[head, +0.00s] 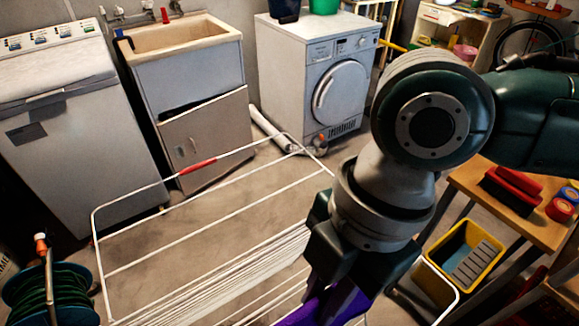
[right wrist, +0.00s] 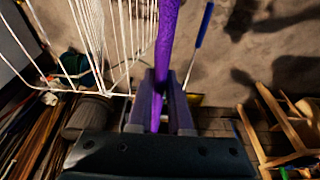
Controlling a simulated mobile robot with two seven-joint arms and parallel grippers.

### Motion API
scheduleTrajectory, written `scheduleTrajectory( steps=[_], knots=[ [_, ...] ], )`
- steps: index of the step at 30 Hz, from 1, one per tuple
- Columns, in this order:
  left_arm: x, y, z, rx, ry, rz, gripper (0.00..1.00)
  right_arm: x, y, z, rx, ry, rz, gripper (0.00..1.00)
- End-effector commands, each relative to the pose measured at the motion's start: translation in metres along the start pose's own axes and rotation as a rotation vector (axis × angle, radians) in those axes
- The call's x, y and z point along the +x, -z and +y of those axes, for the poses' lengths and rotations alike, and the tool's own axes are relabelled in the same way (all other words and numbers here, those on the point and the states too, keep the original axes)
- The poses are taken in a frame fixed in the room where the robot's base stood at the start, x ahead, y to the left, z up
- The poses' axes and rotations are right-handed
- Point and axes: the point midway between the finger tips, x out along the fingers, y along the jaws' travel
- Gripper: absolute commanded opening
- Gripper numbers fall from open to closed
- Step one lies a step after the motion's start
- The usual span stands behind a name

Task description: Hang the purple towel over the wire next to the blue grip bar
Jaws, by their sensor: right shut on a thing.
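The purple towel (head: 338,306) hangs from my right gripper (head: 318,286) at the bottom of the head view, over the right side of the white wire drying rack (head: 215,211). In the right wrist view the two fingers (right wrist: 161,112) are shut on the towel (right wrist: 166,45), which runs as a narrow strip up the picture. The blue grip bar (right wrist: 204,26) shows just right of the towel in that view, on a thin wire. In the head view the blue grip bar is hidden. A red grip (head: 197,166) sits on the rack's far wire. My left gripper is not in view.
A washing machine (head: 60,80), a sink cabinet (head: 190,90) and a dryer (head: 310,75) stand along the back. A wooden bench (head: 480,190) and a yellow tray (head: 466,257) are at right. A hose reel (head: 50,295) is at lower left.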

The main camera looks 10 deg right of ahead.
Motion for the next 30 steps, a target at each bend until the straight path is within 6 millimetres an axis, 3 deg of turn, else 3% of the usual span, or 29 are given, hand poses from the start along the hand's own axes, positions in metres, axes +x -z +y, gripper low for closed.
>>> scheduleTrajectory(
  steps=[30],
  knots=[
    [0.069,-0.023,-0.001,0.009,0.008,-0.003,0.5,0.091,-0.023,0.0,0.0,0.0,0.0,0.0]
  ],
)
